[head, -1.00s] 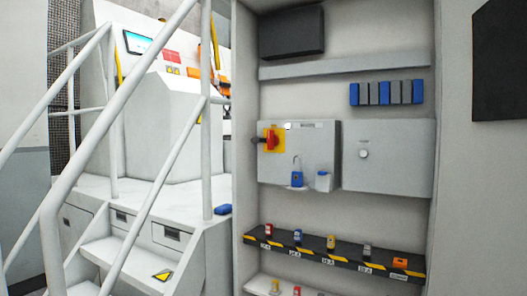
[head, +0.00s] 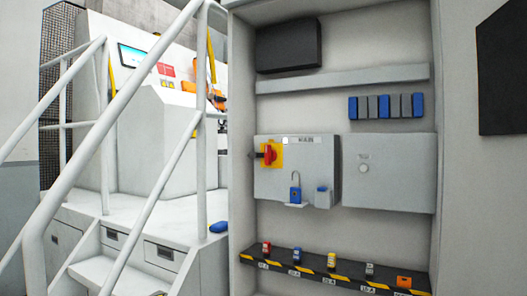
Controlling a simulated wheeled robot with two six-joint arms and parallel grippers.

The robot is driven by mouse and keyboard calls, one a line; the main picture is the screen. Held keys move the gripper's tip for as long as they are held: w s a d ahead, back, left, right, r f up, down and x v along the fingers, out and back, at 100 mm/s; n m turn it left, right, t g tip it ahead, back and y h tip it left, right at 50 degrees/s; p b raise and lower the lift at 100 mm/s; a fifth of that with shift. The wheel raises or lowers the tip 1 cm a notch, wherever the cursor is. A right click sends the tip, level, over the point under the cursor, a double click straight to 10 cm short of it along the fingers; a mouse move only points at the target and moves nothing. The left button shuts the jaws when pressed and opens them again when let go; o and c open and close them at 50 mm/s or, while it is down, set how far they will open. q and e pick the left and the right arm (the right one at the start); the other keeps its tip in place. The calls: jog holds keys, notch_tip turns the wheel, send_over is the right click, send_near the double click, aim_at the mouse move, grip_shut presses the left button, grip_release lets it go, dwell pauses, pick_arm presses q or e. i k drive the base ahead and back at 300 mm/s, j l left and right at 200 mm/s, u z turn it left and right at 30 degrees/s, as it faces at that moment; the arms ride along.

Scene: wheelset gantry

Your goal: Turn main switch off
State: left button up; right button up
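The main switch (head: 269,154) is a red rotary handle on a yellow plate, at the left end of a light grey panel (head: 318,170) inside an open cabinet. A dark part sticks out to the left of the handle. A blue padlock (head: 295,194) with its shackle up stands on a small ledge below the switch. A blue and grey item (head: 323,197) is just right of it. Neither of my grippers is in the head view.
White stair railings (head: 130,90) and steps stand at the left, beside the cabinet. A shelf (head: 335,273) with several small coloured items crosses the cabinet below the panel. Several blue and grey modules (head: 387,106) sit above. A dark panel (head: 503,70) hangs at right.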

aim_at(270, 156)
jog(key=i+j+z, duration=0.25)
jog(key=i+j, duration=0.25)
jog(key=i+j+z, duration=0.25)
jog(key=i+j, duration=0.25)
jog(key=j, duration=0.15)
